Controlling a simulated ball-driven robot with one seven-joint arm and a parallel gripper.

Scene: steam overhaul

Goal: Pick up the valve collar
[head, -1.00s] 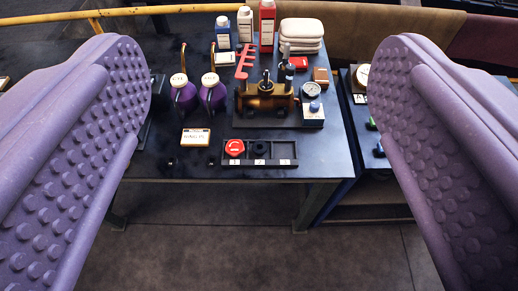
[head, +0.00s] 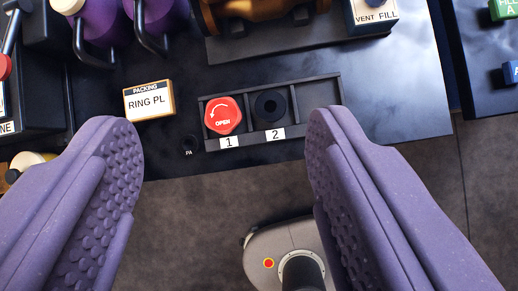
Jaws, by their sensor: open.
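A black ring-shaped part (head: 270,105) with a dark central hole sits in the compartment labelled 2 of the dark tray (head: 208,145). It looks like the valve collar, though no label names it. A red knob marked OPEN (head: 223,116) sits in compartment 1, left of the ring. My gripper (head: 222,121) is open and empty, its purple, studded fingers spread wide. The tray shows between the fingertips, and the right fingertip hides part of the tray's right end. The gap between fingers and ring in height is unclear.
A RING PL packing block (head: 149,101) and a small black round piece (head: 189,146) are left of the tray. Purple oil cans (head: 103,25) and a bronze valve body (head: 258,14) stand behind. The table's front edge runs just below the tray.

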